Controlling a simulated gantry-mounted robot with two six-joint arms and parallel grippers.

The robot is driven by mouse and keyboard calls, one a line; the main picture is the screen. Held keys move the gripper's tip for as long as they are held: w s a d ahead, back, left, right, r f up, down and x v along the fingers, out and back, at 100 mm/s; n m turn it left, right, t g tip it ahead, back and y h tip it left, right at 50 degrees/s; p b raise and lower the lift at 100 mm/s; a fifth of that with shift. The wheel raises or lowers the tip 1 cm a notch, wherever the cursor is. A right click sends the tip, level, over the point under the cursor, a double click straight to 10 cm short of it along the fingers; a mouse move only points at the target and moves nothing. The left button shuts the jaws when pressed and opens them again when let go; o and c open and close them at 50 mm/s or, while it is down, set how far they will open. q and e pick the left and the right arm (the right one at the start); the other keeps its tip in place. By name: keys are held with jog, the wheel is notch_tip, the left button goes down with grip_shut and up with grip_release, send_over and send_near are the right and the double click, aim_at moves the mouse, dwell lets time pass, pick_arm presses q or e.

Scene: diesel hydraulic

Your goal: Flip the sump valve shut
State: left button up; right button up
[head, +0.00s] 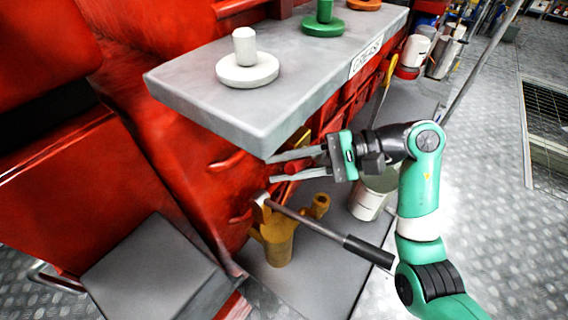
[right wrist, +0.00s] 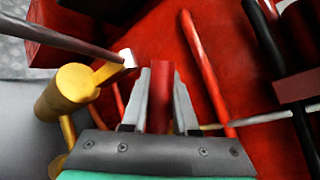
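My right gripper (head: 270,170) reaches in from the right, below the front corner of the grey shelf. Its two fingers are apart, and they also show in the right wrist view (right wrist: 160,75). A red bar or handle (right wrist: 159,98) lies between the fingers there, and a red end (head: 292,168) shows between them in the head view. I cannot tell whether the fingers press on it. No part is labelled as the sump valve, so I cannot tell for sure which one it is. My left gripper is not in view.
A yellow fitting (head: 279,245) stands just below my right gripper, with a long dark-gripped bar (head: 330,235) crossing it. The grey shelf (head: 190,80) carries mushroom-shaped knobs (head: 247,68). A pale bucket (head: 367,203) stands behind the gripper. The plated floor at right is open.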

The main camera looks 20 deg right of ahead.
grip_shut()
jog(key=shift+d+r, duration=0.1)
dwell(1.2)
jog(key=d+r+m+y+b, duration=0.1)
jog(key=w+r+m+y, duration=0.1)
jog(key=m+y, duration=0.1)
jog(key=shift+d+r+m+t+b, duration=0.3)
jog(key=shift+d+r+b, duration=0.05)
jog(key=shift+r, duration=0.05)
jog(key=shift+w+d+r+m+t+y+b, duration=0.45)
jog(key=shift+d+m+t+y, duration=0.15)
jog(key=shift+m, duration=0.6)
jog(key=shift+w+d+r+m+t+y+b, duration=0.4)
jog(key=shift+d+m+t+y, duration=0.3)
jog(key=shift+m, duration=0.5)
jog(key=shift+w+d+r+m+t+y+b, duration=0.45)
jog(key=shift+d+m, duration=0.25)
jog(key=shift+m, duration=0.5)
jog(key=o, duration=0.7)
grip_release()
